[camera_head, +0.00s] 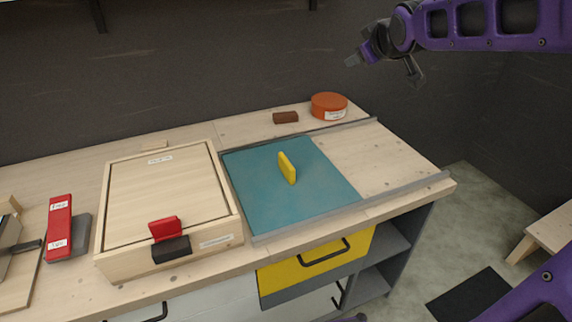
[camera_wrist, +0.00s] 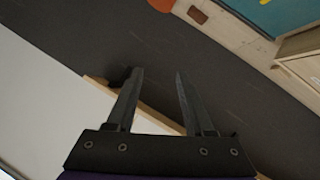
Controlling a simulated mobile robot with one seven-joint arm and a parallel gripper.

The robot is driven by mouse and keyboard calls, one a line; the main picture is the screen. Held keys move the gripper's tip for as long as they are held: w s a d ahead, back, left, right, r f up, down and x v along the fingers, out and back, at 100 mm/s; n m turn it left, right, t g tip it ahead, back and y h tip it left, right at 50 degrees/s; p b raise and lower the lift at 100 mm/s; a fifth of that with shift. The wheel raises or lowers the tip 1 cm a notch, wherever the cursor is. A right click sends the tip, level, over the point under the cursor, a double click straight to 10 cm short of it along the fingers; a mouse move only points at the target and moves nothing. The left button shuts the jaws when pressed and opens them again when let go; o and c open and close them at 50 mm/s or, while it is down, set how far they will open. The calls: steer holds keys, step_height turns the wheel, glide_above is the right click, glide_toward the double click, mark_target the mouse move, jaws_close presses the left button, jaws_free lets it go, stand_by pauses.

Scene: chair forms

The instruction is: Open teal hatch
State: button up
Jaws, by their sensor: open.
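The teal hatch (camera_head: 258,190) is a flat square panel lying on the workbench between two grey rails in the head view. A yellow upright handle (camera_head: 287,168) stands near its middle. Bare wood shows to the right of the panel between the rails. A corner of the teal panel (camera_wrist: 287,10) shows at the top right of the wrist view. My gripper (camera_head: 382,74) is in the air at the upper right, well apart from the hatch. In the wrist view my gripper (camera_wrist: 155,85) has its two fingers spread with nothing between them.
A wooden box with a lid (camera_head: 165,190) and red latch (camera_head: 165,229) stands left of the hatch. An orange round container (camera_head: 329,105) and brown block (camera_head: 285,117) sit behind it. A yellow drawer (camera_head: 315,265) is below. A red-handled object (camera_head: 60,220) lies far left.

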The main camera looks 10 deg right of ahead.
steer(key=w+r+n+t+h, duration=0.2)
steer(key=w+r, duration=0.2)
steer(key=r, duration=0.3)
steer(key=m+g+y, duration=0.4)
steer(key=m+g, duration=0.1)
steer(key=g, duration=0.5)
glide_above(287, 162)
steer(key=s+d, duration=0.2)
steer(key=s, duration=0.4)
step_height(287, 162, down, 26)
steer(key=b+x, duration=0.1)
steer(key=x, duration=1.7)
steer(key=shift+a+b, duration=0.1)
steer(key=shift+b, duration=0.3)
steer(key=shift+s, duration=0.1)
jaws_close()
